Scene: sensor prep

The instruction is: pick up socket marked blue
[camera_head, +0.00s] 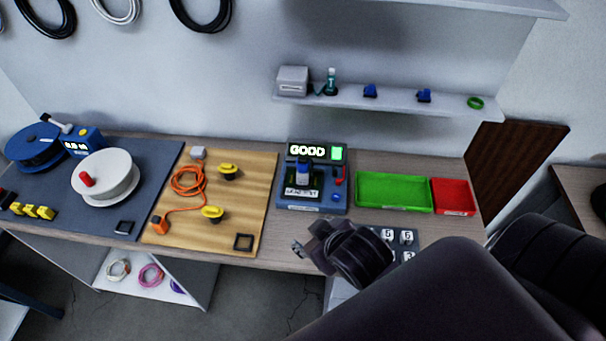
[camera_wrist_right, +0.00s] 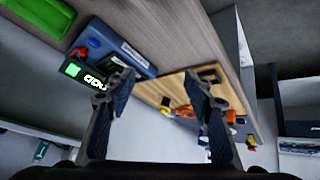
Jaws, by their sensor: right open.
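A blue tester (camera_head: 330,199) stands on the bench, and its lit display reads GOOD. A small dark blue cylinder (camera_head: 303,172) stands upright in front of that display; I cannot tell if it is the socket marked blue. My right gripper (camera_head: 308,240) is at the front edge of the bench, in front of the tester and apart from it. The right wrist view shows its two fingers (camera_wrist_right: 160,88) spread with nothing between them. The tester (camera_wrist_right: 128,52) shows beyond the upper finger ends there. My left gripper is in neither view.
A green tray (camera_head: 393,207) and a red tray (camera_head: 455,212) lie right of the tester. A wooden board (camera_head: 262,180) with an orange cable (camera_head: 187,180) lies to its left. A numbered grey block (camera_head: 407,256) is partly hidden by my right arm. A shelf (camera_head: 380,104) hangs above.

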